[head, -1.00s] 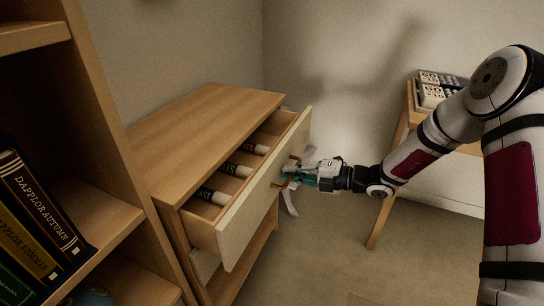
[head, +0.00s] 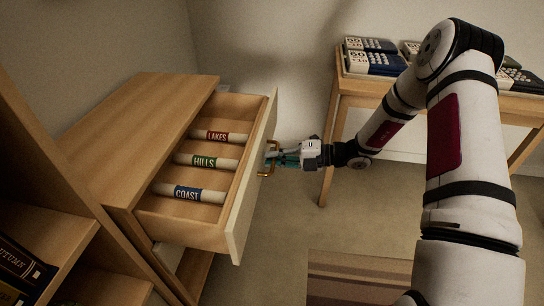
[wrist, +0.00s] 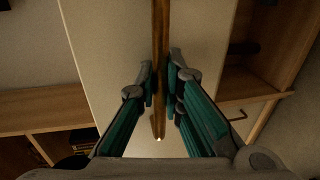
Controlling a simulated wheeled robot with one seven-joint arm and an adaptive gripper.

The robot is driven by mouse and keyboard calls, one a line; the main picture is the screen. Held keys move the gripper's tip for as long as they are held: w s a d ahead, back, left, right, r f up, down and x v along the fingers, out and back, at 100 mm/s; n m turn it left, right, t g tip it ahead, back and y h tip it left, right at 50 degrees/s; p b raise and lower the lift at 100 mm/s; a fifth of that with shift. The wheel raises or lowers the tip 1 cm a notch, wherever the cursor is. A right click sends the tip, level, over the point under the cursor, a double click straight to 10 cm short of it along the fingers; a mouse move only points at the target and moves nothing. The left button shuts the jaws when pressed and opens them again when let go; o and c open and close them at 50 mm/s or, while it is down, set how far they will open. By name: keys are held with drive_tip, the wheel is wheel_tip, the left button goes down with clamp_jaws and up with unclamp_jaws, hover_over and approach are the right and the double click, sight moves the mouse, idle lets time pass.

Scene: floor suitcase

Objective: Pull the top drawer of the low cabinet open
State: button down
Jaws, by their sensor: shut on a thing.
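The low cabinet (head: 140,115) stands at the left in the head view. Its top drawer (head: 252,190) is pulled far out, with a pale front panel. A brass handle (head: 266,171) is on the drawer front. My gripper (head: 278,158) is at that handle, reaching in from the right. In the wrist view my gripper's fingers (wrist: 160,82) are shut on the handle bar (wrist: 160,30), one on each side. The lower part of the cabinet is mostly hidden by the open drawer.
A bookshelf (head: 60,222) with dark books (head: 22,265) stands close at the left. A wooden table (head: 341,100) with boxed keypad devices (head: 372,62) is at the back right. A striped mat (head: 355,282) lies on the floor. Floor right of the drawer is clear.

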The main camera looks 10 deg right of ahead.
drive_tip(key=c, duration=2)
unclamp_jaws()
drive_tip(key=shift+o, duration=0.2)
drive_tip(key=v, duration=1.2)
drive_tip(key=shift+f, duration=0.1)
